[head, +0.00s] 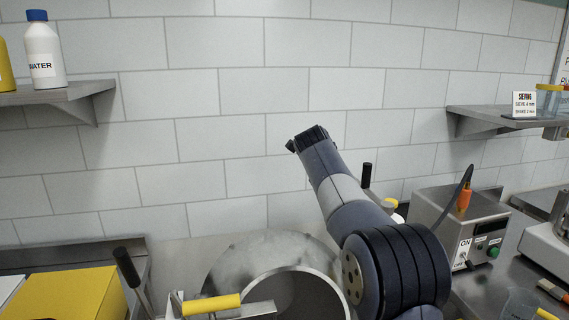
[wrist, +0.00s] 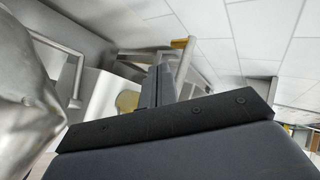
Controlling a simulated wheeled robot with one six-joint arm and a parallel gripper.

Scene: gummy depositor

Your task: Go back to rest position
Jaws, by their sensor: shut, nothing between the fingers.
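My gripper (wrist: 165,84) shows in the wrist view as two dark fingers standing close together beyond the black mounting bar. They look shut, and nothing shows between them. In the head view my arm rises from the lower right toward the upper left, in front of the tiled wall. Its upper end is above and behind the large metal bowl (head: 222,277). I cannot make out the fingertips in the head view. A rounded metal surface (wrist: 25,90) is close at the left of the wrist view.
A yellow box (head: 75,292) stands at the lower left. Wall shelves hold a water bottle (head: 44,50) at left and a sign (head: 523,104) at right. The middle wall is clear.

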